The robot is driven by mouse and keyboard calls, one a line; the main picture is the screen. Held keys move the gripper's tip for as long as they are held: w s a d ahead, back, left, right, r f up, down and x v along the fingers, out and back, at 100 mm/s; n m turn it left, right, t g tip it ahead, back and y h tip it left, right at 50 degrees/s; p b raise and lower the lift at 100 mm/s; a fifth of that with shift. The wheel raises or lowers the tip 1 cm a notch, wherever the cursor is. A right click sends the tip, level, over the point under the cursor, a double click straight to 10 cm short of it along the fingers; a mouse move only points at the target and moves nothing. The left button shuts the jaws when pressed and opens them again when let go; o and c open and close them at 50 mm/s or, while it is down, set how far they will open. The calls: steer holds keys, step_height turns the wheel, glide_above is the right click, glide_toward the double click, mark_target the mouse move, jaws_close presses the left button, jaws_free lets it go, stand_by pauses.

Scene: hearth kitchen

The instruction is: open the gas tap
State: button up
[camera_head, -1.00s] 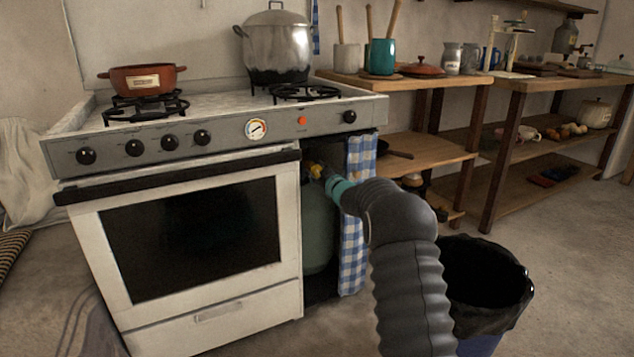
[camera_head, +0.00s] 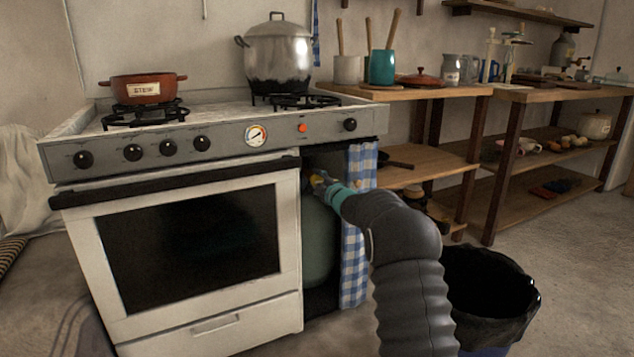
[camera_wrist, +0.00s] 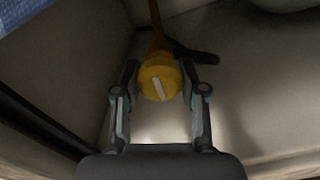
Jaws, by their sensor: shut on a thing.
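The gas tap's yellow round knob (camera_wrist: 160,78), with a pale bar across its face, sits between the two fingers of my gripper (camera_wrist: 161,84) in the wrist view. The fingers are shut on its sides. In the head view my gripper (camera_head: 322,183) reaches into the recess beside the oven, and only a bit of yellow shows there. A green gas cylinder (camera_head: 318,240) stands in that recess below my gripper, partly hidden by my arm and the curtain.
A blue checked curtain (camera_head: 355,265) hangs at the recess's right edge, close to my arm. The white stove (camera_head: 190,322) borders it on the left. A black-lined bin (camera_head: 495,335) stands at the right.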

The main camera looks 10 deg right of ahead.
steer(key=shift+n, duration=0.4)
steer(key=o, duration=1.1)
steer(key=shift+o, duration=0.2)
steer(key=v, duration=1.2)
steer(key=shift+d, duration=0.1)
